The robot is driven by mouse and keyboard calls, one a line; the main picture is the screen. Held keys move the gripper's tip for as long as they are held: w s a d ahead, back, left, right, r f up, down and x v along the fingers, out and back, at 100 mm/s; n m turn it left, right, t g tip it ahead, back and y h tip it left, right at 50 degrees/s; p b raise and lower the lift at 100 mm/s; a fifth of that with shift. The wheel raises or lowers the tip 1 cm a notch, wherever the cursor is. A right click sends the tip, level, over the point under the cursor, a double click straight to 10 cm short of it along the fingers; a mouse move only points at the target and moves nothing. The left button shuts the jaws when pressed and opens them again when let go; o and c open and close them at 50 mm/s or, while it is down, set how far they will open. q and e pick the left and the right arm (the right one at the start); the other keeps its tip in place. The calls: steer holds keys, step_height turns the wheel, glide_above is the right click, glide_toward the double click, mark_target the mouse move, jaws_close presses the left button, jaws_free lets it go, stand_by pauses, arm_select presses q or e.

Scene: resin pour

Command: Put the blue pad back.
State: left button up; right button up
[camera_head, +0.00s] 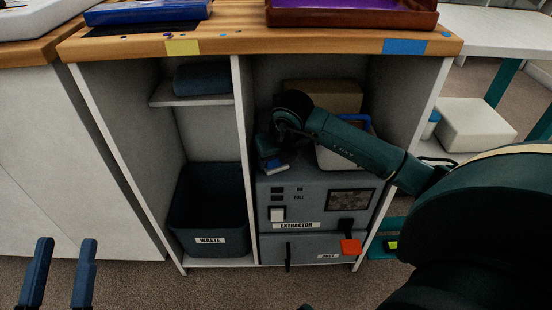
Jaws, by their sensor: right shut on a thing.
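My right gripper (270,150) reaches into the right bay of the wooden-topped cabinet, with its fingers pointing down just above the front top edge of the grey extractor (310,210). It is shut on a small blue-and-white piece (276,165), which looks like the blue pad; the fingers partly hide it. I cannot tell whether the piece touches the extractor. My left gripper (66,242) is open and empty at the lower left, in front of the cabinet.
A dark blue bundle (202,79) lies on the small left shelf. A bin labelled WASTE (208,215) stands below it. A cardboard box (322,96) and a white container with a blue rim (340,158) stand behind my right arm. An orange tag (350,247) hangs on the extractor's front.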

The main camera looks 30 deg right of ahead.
steer(key=o, duration=0.9)
steer(key=shift+o, duration=0.2)
